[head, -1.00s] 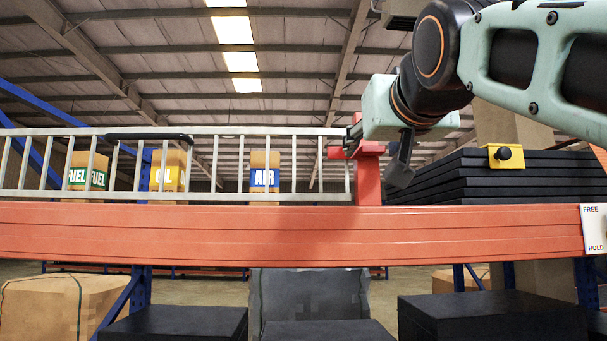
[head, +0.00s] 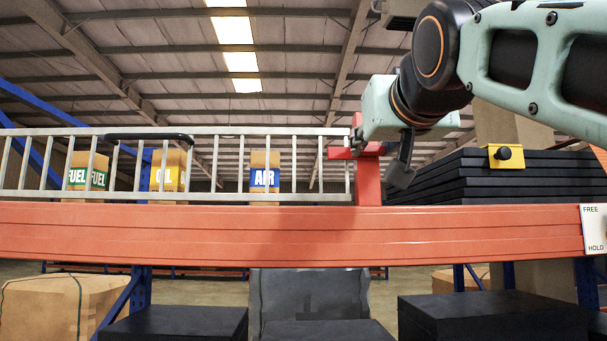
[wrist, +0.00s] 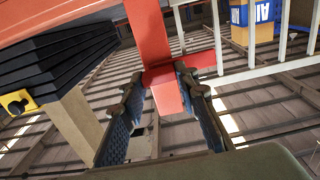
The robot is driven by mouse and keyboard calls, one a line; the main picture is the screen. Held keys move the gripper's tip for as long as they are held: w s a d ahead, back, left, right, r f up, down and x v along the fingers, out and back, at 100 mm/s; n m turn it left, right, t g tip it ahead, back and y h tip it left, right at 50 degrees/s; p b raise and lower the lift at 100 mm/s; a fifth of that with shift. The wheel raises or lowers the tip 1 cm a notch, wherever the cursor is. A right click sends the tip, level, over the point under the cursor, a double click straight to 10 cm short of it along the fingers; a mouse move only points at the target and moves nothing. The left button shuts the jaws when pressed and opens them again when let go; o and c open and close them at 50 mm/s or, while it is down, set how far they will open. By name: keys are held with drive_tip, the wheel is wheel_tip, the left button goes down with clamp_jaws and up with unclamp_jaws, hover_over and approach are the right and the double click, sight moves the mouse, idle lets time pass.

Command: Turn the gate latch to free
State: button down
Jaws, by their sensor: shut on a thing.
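The red gate latch (head: 368,185) stands on the orange beam at the right end of the metal gate (head: 270,197). Its red bar (head: 338,153) still reaches left across the gate's end. My gripper (head: 395,160) is at the latch's upper part. In the wrist view my gripper (wrist: 165,85) has one finger on each side of the red latch block (wrist: 168,97) and is shut on it. The gripper's body hides part of the latch in the head view. The gate stands closed along the beam.
The orange beam (head: 250,235) runs across the front. Stacked black slabs (head: 500,175) with a yellow knob bracket (head: 505,156) lie right of the latch. A FREE/HOLD plate (head: 594,228) is at the far right. Boxes marked FUEL, OIL and AIR (head: 264,175) stand behind the gate.

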drive_tip(key=shift+n, duration=0.3)
drive_tip(key=n, duration=0.8)
drive_tip(key=shift+a+f, duration=0.1)
drive_tip(key=shift+a, duration=0.05)
drive_tip(key=n, duration=0.4)
drive_tip(key=shift+n+p, duration=0.4)
drive_tip(key=n, duration=0.4)
drive_tip(key=shift+f+p, duration=0.15)
drive_tip(key=shift+p, duration=0.25)
drive_tip(key=shift+n, duration=0.3)
drive_tip(key=c, duration=1.5)
unclamp_jaws()
